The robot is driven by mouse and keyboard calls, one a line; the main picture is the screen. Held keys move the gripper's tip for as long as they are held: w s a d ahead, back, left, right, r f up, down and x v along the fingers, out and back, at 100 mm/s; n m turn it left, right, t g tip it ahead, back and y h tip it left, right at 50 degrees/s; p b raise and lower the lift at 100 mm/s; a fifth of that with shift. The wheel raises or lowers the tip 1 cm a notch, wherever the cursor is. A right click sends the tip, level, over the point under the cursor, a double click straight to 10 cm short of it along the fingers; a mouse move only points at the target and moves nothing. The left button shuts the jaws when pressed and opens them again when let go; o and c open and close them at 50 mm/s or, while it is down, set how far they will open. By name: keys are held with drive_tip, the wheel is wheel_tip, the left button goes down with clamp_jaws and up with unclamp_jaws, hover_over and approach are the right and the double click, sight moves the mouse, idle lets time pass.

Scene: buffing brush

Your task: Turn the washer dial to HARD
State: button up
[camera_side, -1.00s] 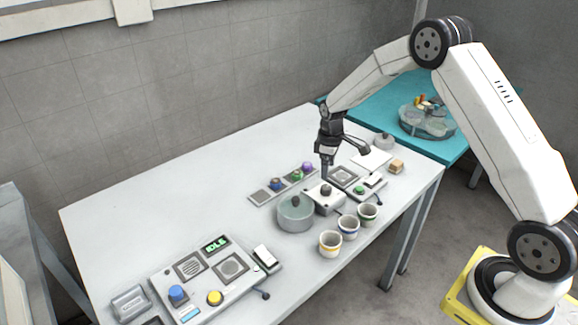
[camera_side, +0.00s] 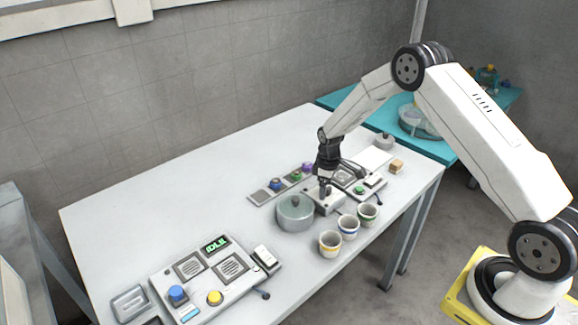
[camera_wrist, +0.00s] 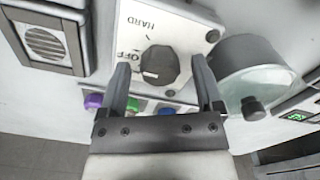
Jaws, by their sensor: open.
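The washer dial (camera_wrist: 162,64) is a dark round knob on a pale panel (camera_wrist: 185,25) printed with HARD and OFF. In the wrist view a small white mark on the knob lies on the side near OFF. My gripper (camera_wrist: 162,80) is open, with one finger on each side of the knob. I cannot tell whether the fingers touch it. In the side view my gripper (camera_side: 324,192) is low over the dial panel (camera_side: 332,205) and hides the knob.
A grey-green lidded pot (camera_side: 295,216) stands close left of the panel. Several cups (camera_side: 348,228) stand in front. A strip of coloured knobs (camera_side: 276,185) lies behind, a panel with a green button (camera_side: 359,190) to the right. An IDLE console (camera_side: 214,277) is front left; the table's back left is clear.

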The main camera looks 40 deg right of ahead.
clamp_jaws()
drive_tip(key=shift+m, duration=0.5)
drive_tip(key=m, duration=0.8)
idle(0.3)
idle(0.4)
unclamp_jaws()
